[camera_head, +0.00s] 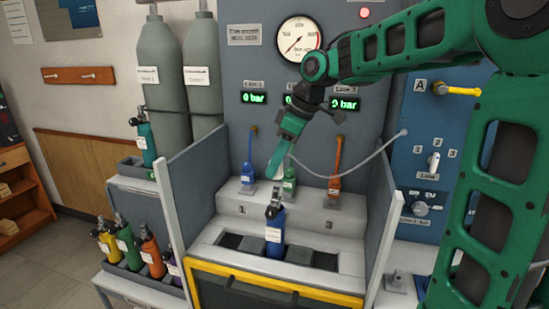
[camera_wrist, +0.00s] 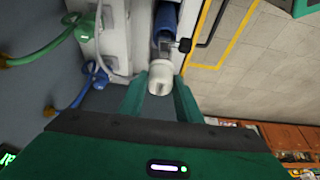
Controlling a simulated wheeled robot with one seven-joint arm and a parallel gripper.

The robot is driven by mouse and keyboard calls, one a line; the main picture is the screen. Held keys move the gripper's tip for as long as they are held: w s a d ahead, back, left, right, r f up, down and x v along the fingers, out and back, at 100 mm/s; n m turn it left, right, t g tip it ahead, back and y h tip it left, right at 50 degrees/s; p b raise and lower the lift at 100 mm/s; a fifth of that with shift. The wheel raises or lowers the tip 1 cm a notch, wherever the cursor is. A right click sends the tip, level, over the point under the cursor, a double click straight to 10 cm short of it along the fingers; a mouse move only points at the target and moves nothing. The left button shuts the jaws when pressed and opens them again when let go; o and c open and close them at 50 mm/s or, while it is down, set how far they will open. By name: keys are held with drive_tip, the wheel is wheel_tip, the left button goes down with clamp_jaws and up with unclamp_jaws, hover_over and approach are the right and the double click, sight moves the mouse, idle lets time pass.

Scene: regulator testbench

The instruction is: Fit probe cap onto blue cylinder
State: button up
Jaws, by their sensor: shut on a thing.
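The blue cylinder (camera_head: 274,232) stands upright in the front slot of the bench, with a white label and a dark valve on top. It also shows in the wrist view (camera_wrist: 166,18), with a black knob at its side. My gripper (camera_head: 281,158) is shut on the white probe cap (camera_head: 275,165), above the cylinder's valve. In the wrist view, the cap (camera_wrist: 160,76) sits between the fingertips of my gripper (camera_wrist: 160,88) and lines up with the cylinder. It hides part of the valve. The head view shows a small gap between cap and valve.
Grey side panels (camera_head: 194,215) flank the bench. Blue (camera_head: 249,170), green (camera_head: 289,180) and orange (camera_head: 335,180) hose fittings stand behind the cylinder. A grey cable (camera_head: 370,158) runs from the right-hand panel toward my gripper. Several coloured cylinders stand in a rack (camera_head: 135,280) at left.

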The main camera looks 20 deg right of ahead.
sight(277, 188)
drive_tip(key=shift+a+f, duration=0.1)
drive_tip(key=shift+f, duration=1)
drive_tip(key=shift+s, duration=0.15)
drive_tip(key=shift+f, duration=0.15)
drive_tip(key=shift+f, duration=1.7)
idle(1.1)
drive_tip(key=o, duration=1.2)
drive_tip(key=shift+c, duration=0.2)
